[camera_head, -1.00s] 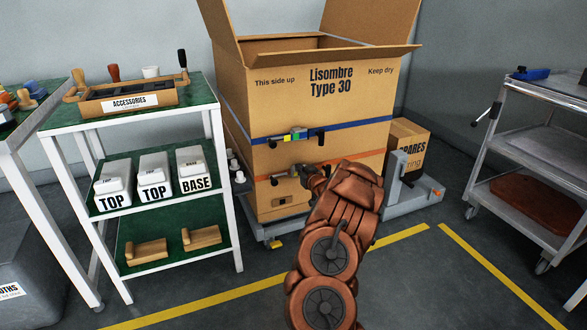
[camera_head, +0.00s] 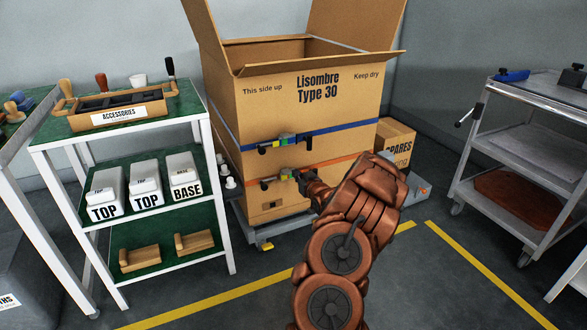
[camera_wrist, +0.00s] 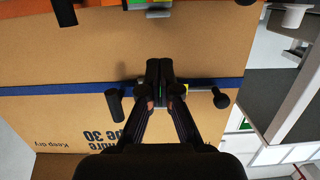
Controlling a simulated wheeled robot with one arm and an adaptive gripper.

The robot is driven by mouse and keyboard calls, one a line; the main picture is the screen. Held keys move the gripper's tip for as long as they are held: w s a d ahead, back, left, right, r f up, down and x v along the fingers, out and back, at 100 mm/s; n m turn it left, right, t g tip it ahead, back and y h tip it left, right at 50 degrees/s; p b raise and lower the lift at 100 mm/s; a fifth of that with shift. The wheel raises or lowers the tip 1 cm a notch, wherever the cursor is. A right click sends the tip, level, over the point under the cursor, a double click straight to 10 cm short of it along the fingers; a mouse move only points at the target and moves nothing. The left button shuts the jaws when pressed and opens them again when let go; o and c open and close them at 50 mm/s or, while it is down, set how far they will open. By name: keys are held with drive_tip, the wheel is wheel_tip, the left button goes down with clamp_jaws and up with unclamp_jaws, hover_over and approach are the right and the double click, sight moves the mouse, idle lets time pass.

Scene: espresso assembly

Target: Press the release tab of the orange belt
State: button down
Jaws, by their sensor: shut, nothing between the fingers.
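The orange belt (camera_head: 345,163) runs around the lower part of the large cardboard box (camera_head: 350,115). Its buckle (camera_head: 286,173) has a green part and a black handle at the left. In the wrist view, which is upside down, this buckle (camera_wrist: 157,8) shows at the top edge. My gripper (camera_head: 299,174) is shut and empty in front of the box, close to the right of the orange buckle in the head view. In the wrist view its fingertips (camera_wrist: 160,72) overlap the blue belt's buckle. I cannot tell whether they touch anything. The release tab is not clearly distinguishable.
A blue belt (camera_head: 350,131) with a similar buckle (camera_head: 287,141) sits above the orange one. A shelf (camera_head: 215,205) stands left of the box, a grey cart (camera_head: 525,143) at the right. A smaller carton (camera_head: 397,138) stands behind my arm. Floor in front is clear.

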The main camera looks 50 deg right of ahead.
drive_tip(key=shift+p+v, duration=0.35)
drive_tip(key=shift+v, duration=1.45)
drive_tip(key=shift+f, duration=0.15)
